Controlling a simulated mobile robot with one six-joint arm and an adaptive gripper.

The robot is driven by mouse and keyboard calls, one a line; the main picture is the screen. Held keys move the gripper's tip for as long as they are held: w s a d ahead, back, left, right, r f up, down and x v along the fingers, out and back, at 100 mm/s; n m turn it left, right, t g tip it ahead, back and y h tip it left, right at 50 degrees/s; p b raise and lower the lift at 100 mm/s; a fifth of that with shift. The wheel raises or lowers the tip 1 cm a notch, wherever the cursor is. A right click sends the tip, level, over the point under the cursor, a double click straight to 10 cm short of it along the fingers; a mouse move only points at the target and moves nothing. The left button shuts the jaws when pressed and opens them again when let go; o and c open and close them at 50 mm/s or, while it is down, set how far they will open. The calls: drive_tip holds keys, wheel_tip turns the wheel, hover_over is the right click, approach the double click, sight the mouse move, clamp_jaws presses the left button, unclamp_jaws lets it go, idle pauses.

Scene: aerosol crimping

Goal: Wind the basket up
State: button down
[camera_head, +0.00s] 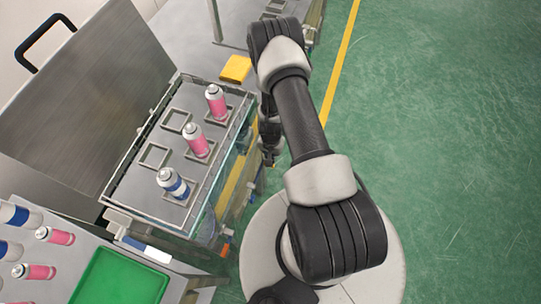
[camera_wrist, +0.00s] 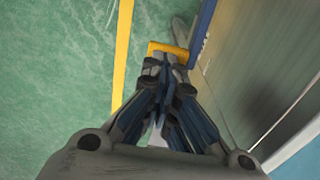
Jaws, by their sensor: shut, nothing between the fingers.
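The basket (camera_head: 121,186) is a metal rack with square cells in the top of a glass-walled tank (camera_head: 204,207). Three cans stand in it: two pink cans (camera_head: 216,101) (camera_head: 197,142) and a blue-and-white can (camera_head: 172,183). My gripper (camera_head: 269,162) is beside the tank's right side, partly hidden by my arm. In the wrist view my gripper (camera_wrist: 166,72) is shut and empty. Just beyond its fingertips is a yellow handle-like piece (camera_wrist: 168,49) on a grey bar. I cannot tell whether the fingers touch it.
A raised metal lid (camera_head: 85,85) with a black handle stands left of the tank. A yellow block (camera_head: 236,68) lies on the metal bench behind. A green tray (camera_head: 120,277) and several cans are at the lower left. The green floor on the right is clear.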

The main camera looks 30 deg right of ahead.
drive_tip(key=shift+w+d+f, duration=0.1)
drive_tip(key=shift+d+f, duration=0.15)
drive_tip(key=shift+f, duration=0.35)
wheel_tip(320, 180, up, 8)
drive_tip(key=shift+a, duration=0.15)
drive_tip(key=shift+f, duration=0.1)
idle(0.4)
